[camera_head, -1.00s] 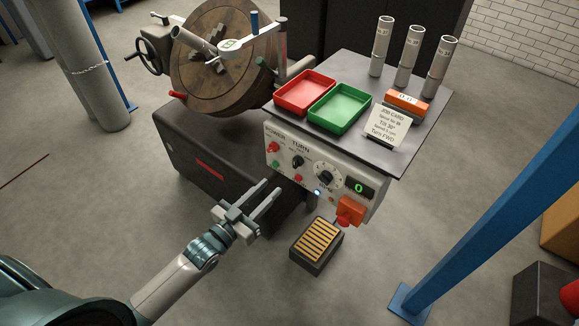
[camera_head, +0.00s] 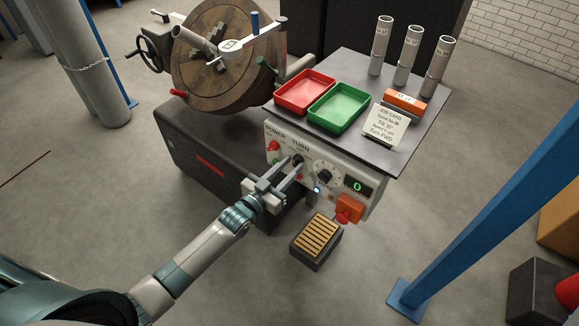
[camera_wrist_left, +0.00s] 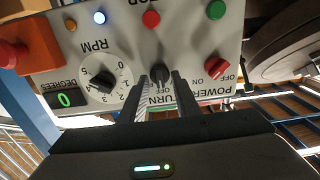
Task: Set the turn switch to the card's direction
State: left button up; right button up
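The black turn switch (camera_wrist_left: 160,72) is on the control panel (camera_wrist_left: 120,50), under the TURN label, and shows in the left wrist view between my finger ends. My left gripper (camera_wrist_left: 160,82) is open, one finger on each side of the switch; I cannot tell whether they touch it. In the head view my left gripper (camera_head: 294,166) reaches up to the panel's front and mostly hides the switch. The white job card (camera_head: 387,127) stands on the table top, and its last line reads "Turn FWD". My right gripper is not in view.
Beside the switch are the RPM dial (camera_wrist_left: 101,84), the red power switch (camera_wrist_left: 218,68) and several buttons and lamps. A display (camera_head: 360,186) reads 0. A red emergency button (camera_head: 345,216) juts out at the panel's right. A foot pedal (camera_head: 316,240) stands on the floor below.

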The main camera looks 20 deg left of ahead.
pick_arm(q)
grip_shut()
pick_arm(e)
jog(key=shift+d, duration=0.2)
